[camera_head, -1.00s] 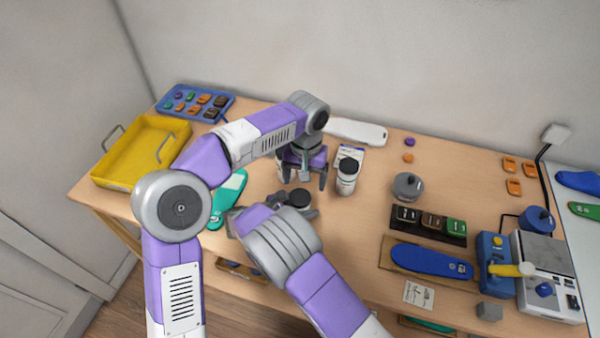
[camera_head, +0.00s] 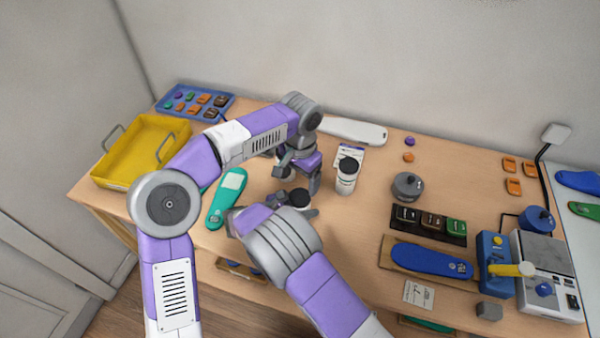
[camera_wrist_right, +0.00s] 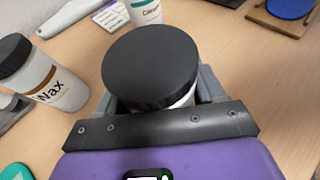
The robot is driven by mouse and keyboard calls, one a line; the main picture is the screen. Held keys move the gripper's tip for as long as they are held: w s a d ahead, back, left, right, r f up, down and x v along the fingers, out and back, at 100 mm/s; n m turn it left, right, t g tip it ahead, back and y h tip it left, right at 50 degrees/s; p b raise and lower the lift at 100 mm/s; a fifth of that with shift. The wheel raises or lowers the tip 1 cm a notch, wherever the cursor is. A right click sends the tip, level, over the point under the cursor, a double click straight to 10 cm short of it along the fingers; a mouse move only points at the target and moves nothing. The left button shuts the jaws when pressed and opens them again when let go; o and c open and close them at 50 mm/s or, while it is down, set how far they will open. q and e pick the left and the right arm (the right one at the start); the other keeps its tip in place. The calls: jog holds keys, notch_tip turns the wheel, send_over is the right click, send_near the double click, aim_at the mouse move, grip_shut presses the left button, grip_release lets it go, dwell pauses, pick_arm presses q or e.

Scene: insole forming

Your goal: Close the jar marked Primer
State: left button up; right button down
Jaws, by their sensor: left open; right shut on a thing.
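My right gripper (camera_head: 285,210) is shut on a jar with a black lid (camera_head: 299,198), standing near the table's middle front. In the right wrist view the black lid (camera_wrist_right: 152,68) sits on top of a white body (camera_wrist_right: 187,99) between the fingers. The held jar's label is hidden, and I cannot tell if the lid is tight. My left gripper (camera_head: 299,178) is open, pointing down just above and behind the held jar, apart from its lid. No jar label reading Primer shows.
A black-lidded Wax jar (camera_wrist_right: 42,82) stands left of the held jar. Another white jar (camera_head: 347,177) stands to the right. A grey knobbed weight (camera_head: 408,185) stands further right.

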aim_at(300, 196)
pick_arm(q)
jog(key=shift+f, duration=3.2)
jog(key=c, duration=1.1)
jog(key=m, duration=0.7)
jog(key=o, duration=1.2)
jog(key=shift+r, duration=0.15)
notch_tip(300, 196, up, 4)
jog(key=shift+r, duration=0.15)
